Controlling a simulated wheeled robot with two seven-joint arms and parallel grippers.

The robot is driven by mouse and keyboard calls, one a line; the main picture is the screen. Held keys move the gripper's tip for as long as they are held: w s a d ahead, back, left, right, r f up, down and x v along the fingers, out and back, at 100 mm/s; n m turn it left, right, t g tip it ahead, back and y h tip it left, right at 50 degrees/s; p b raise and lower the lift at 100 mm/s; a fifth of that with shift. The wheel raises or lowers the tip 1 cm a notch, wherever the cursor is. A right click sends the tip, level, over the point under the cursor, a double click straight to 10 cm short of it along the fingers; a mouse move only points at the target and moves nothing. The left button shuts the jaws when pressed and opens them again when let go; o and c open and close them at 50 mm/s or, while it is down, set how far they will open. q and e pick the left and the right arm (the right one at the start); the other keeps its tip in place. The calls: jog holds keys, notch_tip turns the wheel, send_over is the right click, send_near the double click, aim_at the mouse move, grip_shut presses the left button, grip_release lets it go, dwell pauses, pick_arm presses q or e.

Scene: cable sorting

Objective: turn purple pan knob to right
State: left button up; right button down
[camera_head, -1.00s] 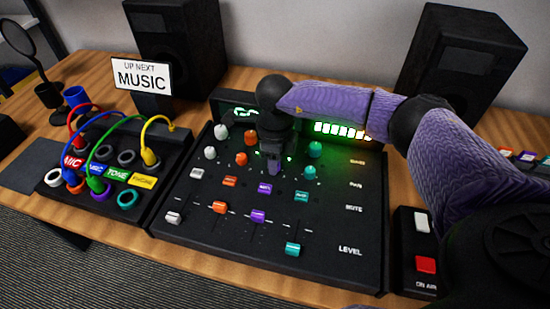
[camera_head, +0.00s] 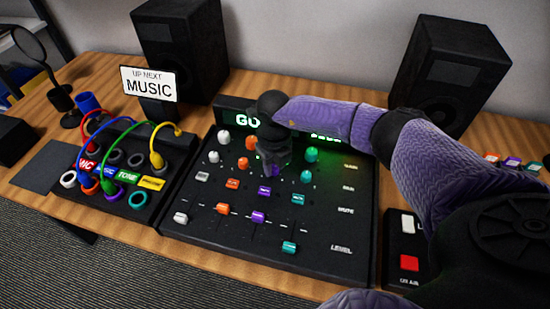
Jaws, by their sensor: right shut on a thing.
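The black mixer panel (camera_head: 310,262) lies on the desk with columns of white, orange, purple and teal controls. The purple pan knob (camera_head: 273,171) is in the second row of knobs, mostly covered by my right gripper (camera_head: 271,168). My right gripper comes down from above and is shut on that knob, its fingers around it. The knob's pointer is hidden, so its angle cannot be told. The purple mute button (camera_head: 264,191) and purple level slider (camera_head: 258,217) show in front of it. My left gripper is not in view.
Orange pan knob (camera_head: 243,163) and teal pan knob (camera_head: 306,175) stand close on either side of the gripper. A patch box (camera_head: 150,212) with coloured cables is at left, a MUSIC sign (camera_head: 149,84) behind it. An on-air switch box (camera_head: 402,270) sits at right. Speakers stand behind.

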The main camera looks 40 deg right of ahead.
jog(key=shift+r+m+p, duration=0.2)
jog(key=shift+m+p, duration=0.35)
jog(key=shift+m, duration=0.35)
jog(key=m+p, duration=0.2)
jog(key=m, duration=0.1)
jog(key=shift+m, duration=0.3)
jog(key=m+p, duration=0.1)
jog(key=m, duration=0.2)
jog(key=shift+f+p, duration=0.1)
jog(key=shift+p, duration=0.3)
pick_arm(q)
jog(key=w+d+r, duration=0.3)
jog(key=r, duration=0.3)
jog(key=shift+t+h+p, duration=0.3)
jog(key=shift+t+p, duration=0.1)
pick_arm(e)
jog(key=shift+m, duration=0.8)
jog(key=shift+f, duration=0.1)
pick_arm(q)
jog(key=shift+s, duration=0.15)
pick_arm(e)
jog(key=shift+c, duration=2.1)
grip_release()
